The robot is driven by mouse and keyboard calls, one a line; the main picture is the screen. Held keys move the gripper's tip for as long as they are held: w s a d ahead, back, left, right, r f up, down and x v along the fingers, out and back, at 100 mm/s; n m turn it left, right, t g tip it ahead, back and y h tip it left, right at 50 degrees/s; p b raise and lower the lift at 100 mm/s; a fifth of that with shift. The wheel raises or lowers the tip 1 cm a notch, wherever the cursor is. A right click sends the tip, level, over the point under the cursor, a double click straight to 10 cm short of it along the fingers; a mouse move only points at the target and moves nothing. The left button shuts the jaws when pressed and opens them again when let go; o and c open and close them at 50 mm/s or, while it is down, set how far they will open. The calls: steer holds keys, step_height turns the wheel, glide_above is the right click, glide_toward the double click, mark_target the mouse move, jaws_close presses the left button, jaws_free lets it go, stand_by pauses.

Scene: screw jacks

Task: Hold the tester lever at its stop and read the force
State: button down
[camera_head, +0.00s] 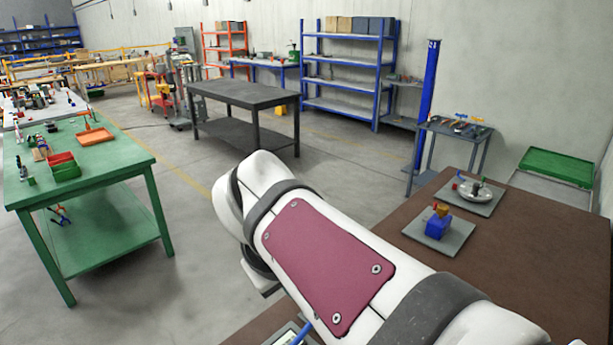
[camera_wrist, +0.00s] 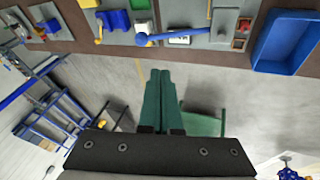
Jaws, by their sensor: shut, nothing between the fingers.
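In the wrist view, what looks like the tester (camera_wrist: 180,40) is a grey unit with a small pale display, at the top on the brown table. Its blue lever (camera_wrist: 160,37) lies across in front of it, with a rounded blue end at left. My gripper (camera_wrist: 160,72) has green fingers pressed together, empty, pointing towards the table edge. It is below the lever in the picture and apart from it. The display is too small to read. In the head view my arm hides the gripper and most of the tester; a bit of blue lever (camera_head: 303,331) shows at the bottom edge.
A blue tray (camera_wrist: 262,52) is right of the tester in the wrist view. A blue block (camera_wrist: 113,20) with a yellow handle is to its left. In the head view, a blue-and-orange jack (camera_head: 438,225) and a round metal device (camera_head: 480,192) stand on the brown table (camera_head: 540,260).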

steer(key=x, duration=0.7)
steer(key=shift+f, duration=0.35)
steer(key=shift+w+d+f, duration=0.7)
steer(key=shift+d+f, duration=0.05)
steer(key=shift+d, duration=0.2)
steer(key=shift+w+d+f, duration=0.3)
steer(key=shift+d+f, duration=0.05)
steer(key=shift+d, duration=0.1)
steer(key=shift+w+d+f+m+g+y, duration=0.15)
steer(key=shift+w+d+f+g+y, duration=0.1)
steer(key=shift+f+g+y, duration=0.3)
steer(key=shift+w+d+f+m+g+y, duration=0.15)
steer(key=shift+w+d+f+g+y, duration=0.15)
steer(key=shift+g+y, duration=0.3)
steer(key=shift+w+d+f, duration=0.1)
steer(key=shift+f, duration=0.25)
step_height(320, 180, down, 8)
steer(key=w+d+g+y, duration=0.1)
steer(key=g+y, duration=0.2)
steer(key=shift+w+d, duration=0.15)
